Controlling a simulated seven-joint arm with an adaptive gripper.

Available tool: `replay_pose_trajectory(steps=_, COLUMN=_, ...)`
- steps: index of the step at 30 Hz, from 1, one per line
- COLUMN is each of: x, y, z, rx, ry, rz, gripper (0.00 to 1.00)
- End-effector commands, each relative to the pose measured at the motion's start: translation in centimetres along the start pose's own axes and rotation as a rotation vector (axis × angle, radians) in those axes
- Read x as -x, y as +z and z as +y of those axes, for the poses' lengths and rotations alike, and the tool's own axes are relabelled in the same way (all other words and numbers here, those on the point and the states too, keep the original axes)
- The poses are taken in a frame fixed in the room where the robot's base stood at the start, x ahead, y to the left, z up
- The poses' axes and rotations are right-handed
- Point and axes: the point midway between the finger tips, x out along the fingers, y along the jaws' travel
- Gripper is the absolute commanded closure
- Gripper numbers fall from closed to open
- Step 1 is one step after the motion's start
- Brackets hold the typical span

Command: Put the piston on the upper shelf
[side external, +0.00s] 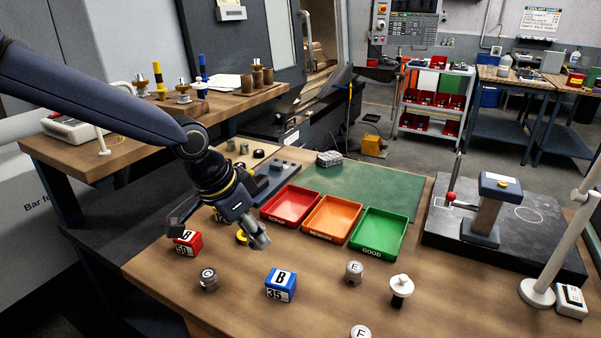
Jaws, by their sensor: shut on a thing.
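My gripper (218,222) is over the left part of the wooden bench, tilted, near a red block. It is shut on a grey metallic piece (258,237) at its lower right end, which I take to be the piston; its shape is partly hidden and small. The upper shelf (128,148) is the raised wooden shelf at the back left, behind my arm. It bears a yellow and a blue post, small metal parts, brown cups, papers and a grey box.
A red block (187,243), a blue block (281,285), several small cylinders (354,272) and a white knobbed part (401,290) stand on the bench. Red (290,205), orange (331,219) and green (379,235) trays lie behind. A dark plate (450,222) bears a gauge stand.

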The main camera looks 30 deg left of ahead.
Motion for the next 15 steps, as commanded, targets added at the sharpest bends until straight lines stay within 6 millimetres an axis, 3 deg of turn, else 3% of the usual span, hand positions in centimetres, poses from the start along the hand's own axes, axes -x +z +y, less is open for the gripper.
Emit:
replay_pose_trajectory(steps=8, x=-0.4, y=-0.3, z=-0.1, rx=0.001, ry=0.0, rz=-0.001, gripper=1.0)
replay_pose_trajectory(steps=15, x=-4.6, y=-4.1, z=-0.8, rx=0.003, ry=0.001, rz=-0.002, gripper=1.0)
